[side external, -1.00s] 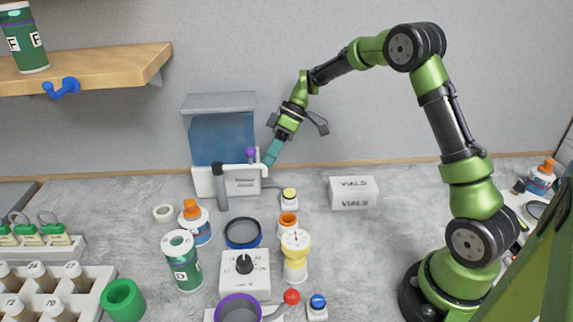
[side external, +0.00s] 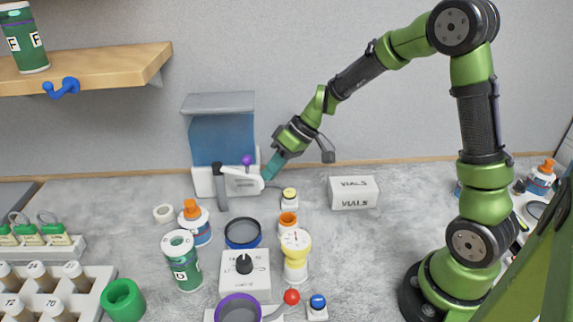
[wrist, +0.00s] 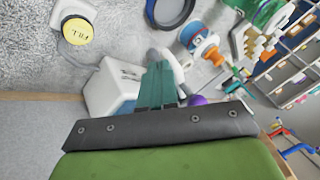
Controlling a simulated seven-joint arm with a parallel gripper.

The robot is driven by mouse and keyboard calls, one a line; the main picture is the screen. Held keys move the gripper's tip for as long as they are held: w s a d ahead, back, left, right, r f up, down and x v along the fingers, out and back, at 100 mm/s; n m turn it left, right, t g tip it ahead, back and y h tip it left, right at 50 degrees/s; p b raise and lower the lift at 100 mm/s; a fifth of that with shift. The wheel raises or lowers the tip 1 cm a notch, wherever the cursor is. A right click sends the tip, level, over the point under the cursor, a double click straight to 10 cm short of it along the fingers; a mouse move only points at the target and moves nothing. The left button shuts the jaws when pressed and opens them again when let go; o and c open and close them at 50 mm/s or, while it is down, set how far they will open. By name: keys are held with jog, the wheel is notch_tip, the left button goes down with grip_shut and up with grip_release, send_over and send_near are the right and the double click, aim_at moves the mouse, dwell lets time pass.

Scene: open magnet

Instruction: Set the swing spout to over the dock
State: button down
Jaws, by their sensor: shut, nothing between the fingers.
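The dispenser has a blue tank (side external: 222,138) and a white base against the back wall. Its white swing spout (side external: 243,181), with a purple knob (side external: 247,160) on top, slants toward the front right. My gripper (side external: 271,167) is shut and empty, its teal fingertips at the spout's right end; whether they touch is unclear. In the wrist view, the closed fingers (wrist: 158,85) partly hide the white spout (wrist: 175,66), and the purple knob (wrist: 197,100) shows beside them. I cannot tell which thing is the dock.
A yellow-topped FILL button (side external: 289,196) stands just right of the spout. A dark upright post (side external: 220,187) is at its left. A blue-rimmed dish (side external: 243,233), a green-labelled can (side external: 182,261) and a glue bottle (side external: 194,222) stand in front. A VIALS box (side external: 354,193) is right.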

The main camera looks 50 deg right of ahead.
jog(key=s+a+m+t+h, duration=0.1)
jog(key=a+m, duration=0.3)
jog(key=a, duration=0.4)
jog(key=shift+s+a+t+h, duration=0.4)
jog(key=shift+t+h, duration=0.1)
jog(key=shift+a, duration=0.2)
jog(key=v, duration=1)
jog(key=shift+s+m, duration=0.3)
jog(key=shift+s, duration=0.1)
jog(key=shift+a, duration=0.15)
jog(key=s+d+r+h, duration=0.1)
jog(key=s+d+r, duration=0.1)
jog(key=s, duration=0.4)
jog(key=s+d+r+m+t+h, duration=0.1)
jog(key=s+d+r, duration=0.1)
jog(key=s, duration=0.4)
jog(key=shift+d+r, duration=0.4)
